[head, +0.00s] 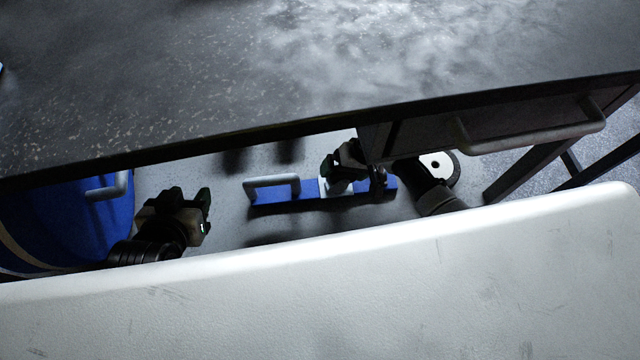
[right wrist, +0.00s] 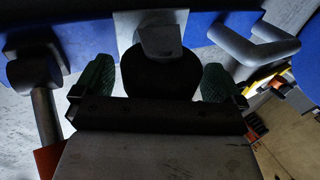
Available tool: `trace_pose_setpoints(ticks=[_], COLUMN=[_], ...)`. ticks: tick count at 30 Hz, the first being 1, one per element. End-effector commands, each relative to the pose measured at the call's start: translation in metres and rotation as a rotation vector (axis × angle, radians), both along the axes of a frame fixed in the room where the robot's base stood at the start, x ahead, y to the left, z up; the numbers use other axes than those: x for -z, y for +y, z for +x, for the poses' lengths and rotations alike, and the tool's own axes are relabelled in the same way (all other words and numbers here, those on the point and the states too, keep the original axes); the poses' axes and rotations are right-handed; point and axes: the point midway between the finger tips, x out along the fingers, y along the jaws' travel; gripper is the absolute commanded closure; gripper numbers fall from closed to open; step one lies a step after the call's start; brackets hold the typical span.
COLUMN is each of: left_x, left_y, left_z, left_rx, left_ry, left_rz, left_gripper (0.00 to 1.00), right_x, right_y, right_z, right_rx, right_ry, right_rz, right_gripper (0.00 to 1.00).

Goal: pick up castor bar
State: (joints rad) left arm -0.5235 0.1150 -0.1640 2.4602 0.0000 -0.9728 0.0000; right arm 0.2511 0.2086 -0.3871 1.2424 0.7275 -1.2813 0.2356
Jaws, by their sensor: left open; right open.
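The castor bar is a long blue bar (head: 309,190) with a grey U-shaped handle (head: 272,182) near its left end. It lies low in the gap below the dark bench edge. My right gripper (head: 352,176) is over the bar's right half and hides part of it. In the right wrist view, the blue bar (right wrist: 85,35) crosses the top, and the open green fingers (right wrist: 155,82) stand on either side of a dark round part below a grey block (right wrist: 158,42). I cannot tell whether they touch it. My left gripper (head: 190,215) is open and empty, left of the bar.
A speckled grey bench top (head: 200,90) fills the back, with a drawer handle (head: 530,135) on its front. A blue rounded object (head: 85,215) with a grey handle stands at far left. Dark legs (head: 535,165) stand at right. Pale floor shows between left gripper and bar.

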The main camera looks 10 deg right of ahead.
Motion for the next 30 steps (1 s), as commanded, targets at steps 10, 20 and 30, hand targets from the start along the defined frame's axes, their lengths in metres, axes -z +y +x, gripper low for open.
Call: trace_pose_setpoints(ticks=[10, 20, 30], left_x=[0.0001, 0.0003, 0.0], left_y=[0.0001, 0.0002, 0.0003], left_z=[-0.0002, -0.0002, -0.0002], left_rx=[0.0, -0.001, -0.001], left_ry=[0.002, 0.004, 0.004], left_rz=[0.0, 0.001, 0.001], left_gripper=[0.57, 0.57, 0.57], right_x=[-0.0003, -0.0001, -0.0027], right_y=[-0.0001, -0.0004, 0.0005], right_z=[-0.0001, -0.0002, 0.0015], right_rx=[0.0, 0.0, 0.001], right_ry=[0.0, 0.001, -0.004], right_rz=[0.0, 0.0, 0.004], right_gripper=[0.32, 0.83, 0.99])
